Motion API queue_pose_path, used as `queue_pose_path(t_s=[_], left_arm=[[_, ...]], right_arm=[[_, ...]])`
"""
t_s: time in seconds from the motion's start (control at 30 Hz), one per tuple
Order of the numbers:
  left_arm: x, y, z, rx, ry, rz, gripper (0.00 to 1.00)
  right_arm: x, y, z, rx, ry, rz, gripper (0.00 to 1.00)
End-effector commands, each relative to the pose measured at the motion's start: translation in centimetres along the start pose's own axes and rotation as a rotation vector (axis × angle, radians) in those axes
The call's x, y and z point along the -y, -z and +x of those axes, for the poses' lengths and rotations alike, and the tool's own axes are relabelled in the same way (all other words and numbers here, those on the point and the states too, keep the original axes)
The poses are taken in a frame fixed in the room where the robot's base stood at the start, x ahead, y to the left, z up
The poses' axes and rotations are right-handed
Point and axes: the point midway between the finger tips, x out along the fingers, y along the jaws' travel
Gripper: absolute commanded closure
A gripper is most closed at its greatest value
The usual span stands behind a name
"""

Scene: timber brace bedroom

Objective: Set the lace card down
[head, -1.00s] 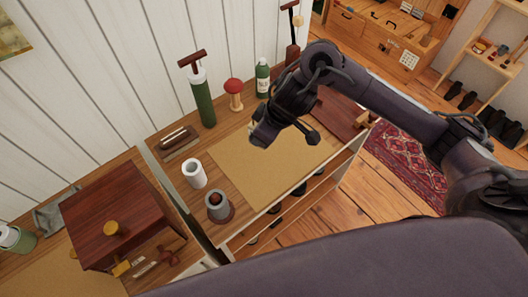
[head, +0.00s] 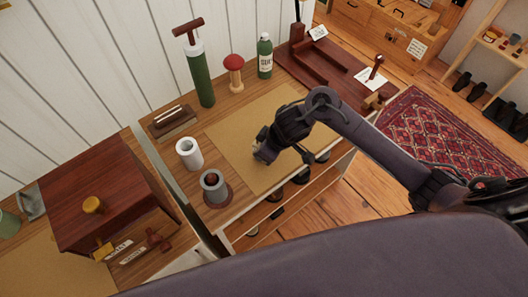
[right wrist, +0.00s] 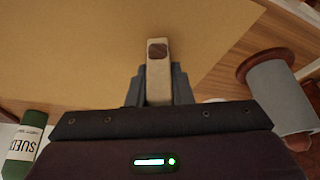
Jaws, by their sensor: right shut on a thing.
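My right gripper (head: 262,154) is over the tan mat (head: 240,120) on the workbench. It is shut on a narrow pale piece with a dark brown square on its end, which I take to be the lace card (right wrist: 158,80). In the right wrist view the piece stands out between the fingers against the mat (right wrist: 70,50). In the head view only a small pale bit shows at the fingertips. I cannot tell whether it touches the mat. My left gripper is not in view.
A grey spool on a brown base (head: 214,188) and a white cylinder (head: 189,153) stand left of the mat. A green bottle (head: 264,56), a red-topped stand (head: 233,72) and a green cylinder (head: 199,75) stand behind. The mat's upper left is bare.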

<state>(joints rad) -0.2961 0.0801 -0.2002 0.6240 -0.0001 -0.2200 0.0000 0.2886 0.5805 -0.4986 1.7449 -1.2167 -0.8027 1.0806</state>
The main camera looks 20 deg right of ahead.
Motion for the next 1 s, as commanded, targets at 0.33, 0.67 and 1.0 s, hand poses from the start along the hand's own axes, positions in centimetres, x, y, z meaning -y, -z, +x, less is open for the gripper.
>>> queue_pose_path(t_s=[0.33, 0.67, 1.0], left_arm=[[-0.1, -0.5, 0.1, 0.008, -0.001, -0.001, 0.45], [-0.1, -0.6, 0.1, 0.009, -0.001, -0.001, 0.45], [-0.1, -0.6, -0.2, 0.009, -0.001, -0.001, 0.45]], right_arm=[[0.0, -0.1, 0.3, -0.001, 0.0, 0.001, 1.0], [0.0, -0.2, 0.5, 0.0, 0.0, 0.0, 0.59], [-0.1, 0.1, -0.7, -0.002, -0.002, -0.002, 0.59]])
